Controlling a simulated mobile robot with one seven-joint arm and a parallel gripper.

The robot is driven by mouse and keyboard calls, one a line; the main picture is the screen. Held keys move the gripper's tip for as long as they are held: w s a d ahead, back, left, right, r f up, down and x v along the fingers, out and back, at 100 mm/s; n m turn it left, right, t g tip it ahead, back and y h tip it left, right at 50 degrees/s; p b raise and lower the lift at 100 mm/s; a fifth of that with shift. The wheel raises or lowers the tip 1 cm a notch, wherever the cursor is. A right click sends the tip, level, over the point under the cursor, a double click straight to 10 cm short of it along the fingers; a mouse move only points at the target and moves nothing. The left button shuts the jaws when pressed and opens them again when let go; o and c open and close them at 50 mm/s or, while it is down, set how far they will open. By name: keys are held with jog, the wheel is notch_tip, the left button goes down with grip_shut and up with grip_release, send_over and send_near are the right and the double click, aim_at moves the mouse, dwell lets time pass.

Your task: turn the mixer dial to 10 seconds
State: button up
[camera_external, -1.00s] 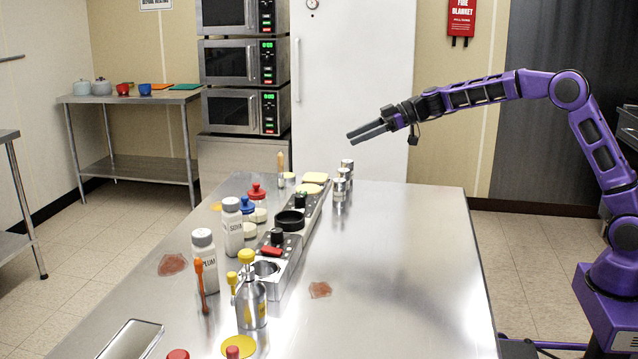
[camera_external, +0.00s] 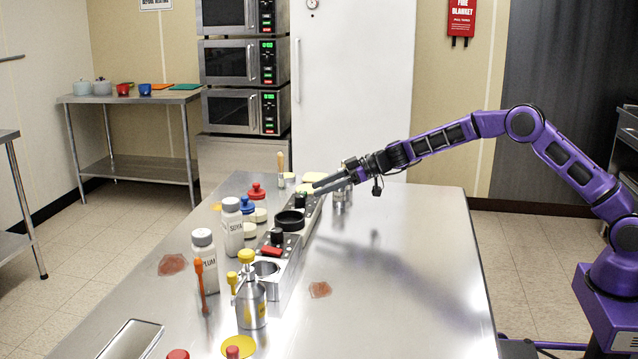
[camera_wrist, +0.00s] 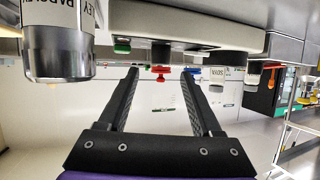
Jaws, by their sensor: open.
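The long grey control unit with black dials (camera_external: 309,212) stands along the middle of the steel table. I cannot tell which part of it is the mixer, and no dial markings are readable. A black dial (camera_external: 300,201) sits towards its far end; a black dial also shows in the wrist view (camera_wrist: 161,53), beside a green button (camera_wrist: 122,46). Another black dial (camera_external: 277,236) sits nearer, by a red button (camera_external: 271,250). My gripper (camera_external: 316,187) is open and empty at the unit's far end. In the wrist view its fingertips (camera_wrist: 158,73) point towards the first dial, apparently without touching.
Metal canisters (camera_external: 339,196) stand close by my gripper; a labelled one (camera_wrist: 58,40) is large in the wrist view. White bottles (camera_external: 204,262), red and blue capped jars and a yellow-topped pump dispenser (camera_external: 250,302) crowd the unit's left and near side. The table's right half is mostly clear.

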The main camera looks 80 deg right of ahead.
aim_at(302, 195)
jog(key=shift+p+x, duration=0.55)
jog(key=shift+x, duration=2.9)
grip_shut()
